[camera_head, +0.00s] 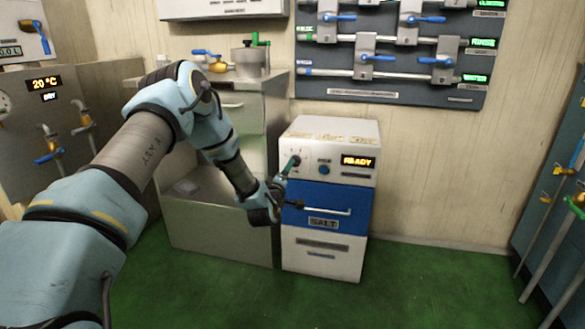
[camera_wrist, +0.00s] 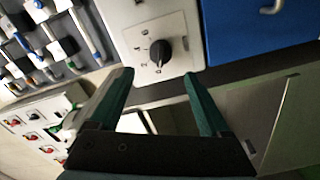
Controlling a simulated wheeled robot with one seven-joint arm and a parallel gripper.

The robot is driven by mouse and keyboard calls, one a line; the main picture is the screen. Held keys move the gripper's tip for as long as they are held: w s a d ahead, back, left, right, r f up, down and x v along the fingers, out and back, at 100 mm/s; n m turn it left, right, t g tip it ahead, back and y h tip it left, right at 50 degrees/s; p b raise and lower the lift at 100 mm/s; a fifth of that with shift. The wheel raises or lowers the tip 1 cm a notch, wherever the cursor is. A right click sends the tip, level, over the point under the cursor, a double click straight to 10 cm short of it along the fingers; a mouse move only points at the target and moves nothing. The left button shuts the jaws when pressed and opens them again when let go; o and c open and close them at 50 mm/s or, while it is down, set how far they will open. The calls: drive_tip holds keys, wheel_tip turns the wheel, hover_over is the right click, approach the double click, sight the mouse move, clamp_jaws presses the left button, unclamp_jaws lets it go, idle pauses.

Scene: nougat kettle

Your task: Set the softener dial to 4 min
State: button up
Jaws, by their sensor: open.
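I cannot read the dial's setting. My gripper (camera_wrist: 160,76) is open, with its two teal fingers spread and nothing between them. The dial lies just beyond the fingertips, roughly centred between them.
A blue button (camera_head: 323,169) sits right of my gripper on the softener's panel. The drawer handle (camera_head: 327,211) sticks out below. A metal cabinet (camera_head: 220,228) stands close on the left. A dark valve panel (camera_head: 400,92) hangs behind. The green floor in front is clear.

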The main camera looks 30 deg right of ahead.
drive_tip(key=x, duration=0.7)
drive_tip(key=shift+w+b, duration=0.2)
drive_tip(key=shift+b, duration=0.15)
drive_tip(key=shift+d, duration=0.1)
drive_tip(key=shift+c, duration=0.3)
clamp_jaws()
drive_tip(key=shift+m, duration=0.4)
drive_tip(key=m+b, duration=0.1)
drive_tip(key=m, duration=0.4)
drive_tip(key=m+b, duration=0.2)
drive_tip(key=m, duration=0.4)
drive_tip(key=m+b, duration=0.2)
drive_tip(key=m, duration=0.3)
drive_tip(key=shift+s+d+r+m, duration=0.15)
drive_tip(key=shift+s+d+m, duration=0.15)
drive_tip(key=shift+s+m, duration=0.1)
drive_tip(key=shift+w, duration=0.1)
